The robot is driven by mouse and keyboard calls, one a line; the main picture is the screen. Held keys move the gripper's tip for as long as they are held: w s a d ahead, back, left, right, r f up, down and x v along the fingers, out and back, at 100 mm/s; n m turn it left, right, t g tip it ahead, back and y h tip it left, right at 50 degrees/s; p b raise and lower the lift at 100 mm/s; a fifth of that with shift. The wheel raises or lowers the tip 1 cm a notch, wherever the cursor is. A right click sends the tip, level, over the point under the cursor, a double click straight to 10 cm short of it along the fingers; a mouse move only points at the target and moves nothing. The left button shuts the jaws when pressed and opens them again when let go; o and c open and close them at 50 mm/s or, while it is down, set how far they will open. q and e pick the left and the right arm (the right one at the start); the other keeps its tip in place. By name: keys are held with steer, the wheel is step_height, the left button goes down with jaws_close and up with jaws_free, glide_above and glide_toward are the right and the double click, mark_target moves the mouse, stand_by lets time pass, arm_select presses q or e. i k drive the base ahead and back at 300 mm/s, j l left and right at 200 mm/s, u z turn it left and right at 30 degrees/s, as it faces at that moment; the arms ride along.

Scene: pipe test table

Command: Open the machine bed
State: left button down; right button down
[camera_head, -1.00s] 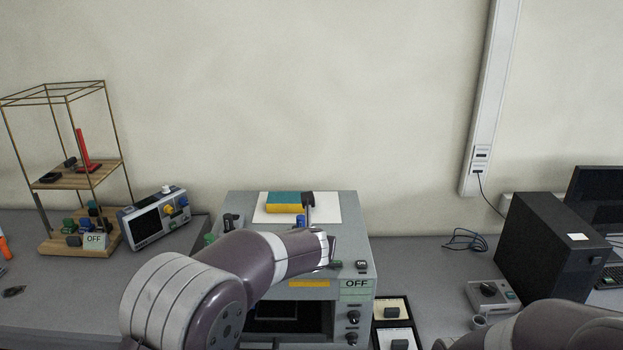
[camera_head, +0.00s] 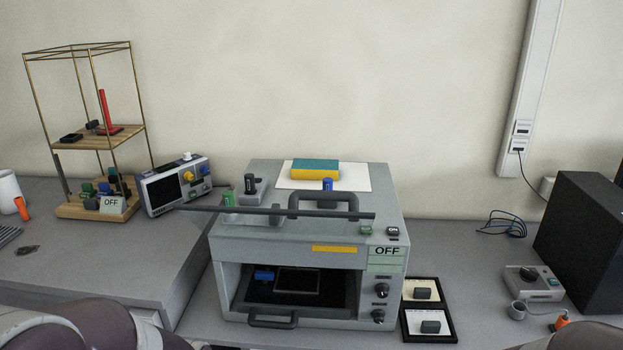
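The grey machine (camera_head: 230,250) stands on the table in the middle of the view, with an open front cavity. Inside is a dark bed (camera_head: 335,290) with a black-framed plate (camera_head: 298,281) and a small blue block (camera_head: 264,274) on it. A dark handle (camera_head: 273,321) sticks out at the bed's front edge. A larger dark handle (camera_head: 324,203) is on the machine's top. A label on the front reads OFF (camera_head: 387,251). Parts of my arms show at the bottom left and bottom right corners. Neither gripper is in view.
A long thin dark bar (camera_head: 230,209) crosses above the machine's top and overhangs left. A teal and yellow sponge (camera_head: 315,171) lies on top. Two black-framed trays (camera_head: 408,316) lie right of the machine. A meter (camera_head: 174,185) and wooden rack (camera_head: 100,207) stand left.

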mark_target(296, 288)
steer(key=k+z, duration=0.25)
steer(key=k, duration=0.15)
steer(key=k+l+z, duration=0.55)
steer(key=k, duration=0.25)
steer(key=i+j+z, duration=0.2)
steer(key=j, duration=0.55)
steer(key=i+j+z, duration=0.15)
steer(key=j, duration=0.6)
steer(key=i+j+z, duration=0.2)
steer(key=j, duration=0.6)
steer(key=j+z, duration=0.15)
steer(key=j, duration=0.65)
